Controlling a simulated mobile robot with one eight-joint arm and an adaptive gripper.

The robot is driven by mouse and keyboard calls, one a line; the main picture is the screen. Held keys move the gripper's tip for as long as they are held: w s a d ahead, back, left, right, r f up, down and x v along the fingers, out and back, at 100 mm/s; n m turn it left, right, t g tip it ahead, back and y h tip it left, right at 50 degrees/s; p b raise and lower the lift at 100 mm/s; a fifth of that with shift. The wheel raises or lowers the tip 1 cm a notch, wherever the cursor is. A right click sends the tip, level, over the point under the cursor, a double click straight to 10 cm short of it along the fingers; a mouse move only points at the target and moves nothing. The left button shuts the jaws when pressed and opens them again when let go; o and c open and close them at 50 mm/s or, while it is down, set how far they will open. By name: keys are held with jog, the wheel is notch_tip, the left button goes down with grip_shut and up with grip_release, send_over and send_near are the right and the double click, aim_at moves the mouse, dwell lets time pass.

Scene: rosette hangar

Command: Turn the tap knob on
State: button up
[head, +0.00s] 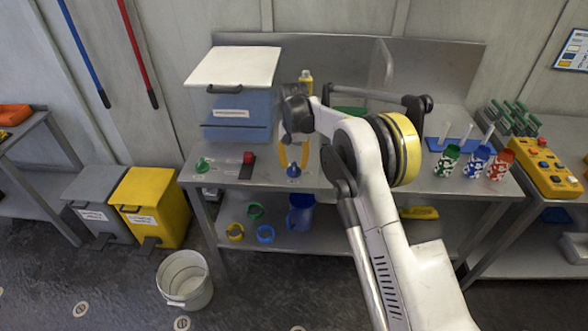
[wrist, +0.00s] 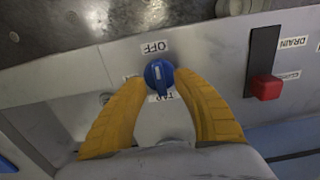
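The blue tap knob (wrist: 160,75) sits on a grey panel in the wrist view, beside a label reading OFF (wrist: 154,47) and a partly covered TAP label (wrist: 162,97). Its raised grip lies roughly up and down in that picture. It also shows at the bench's front edge in the head view (head: 293,171). My gripper (wrist: 160,80) has its two yellow fingertips on either side of the knob, close to its rim. They look apart, with the raised grip between them; contact is unclear. My arm covers part of the bench in the head view.
A red lever (wrist: 266,87) by a DRAIN label is right of the knob in the wrist view. In the head view, a green knob (head: 202,164) and a blue box with white lid (head: 237,112) stand left. Patterned cups (head: 478,162) stand right on the bench.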

jog(key=shift+f, duration=0.7)
grip_shut()
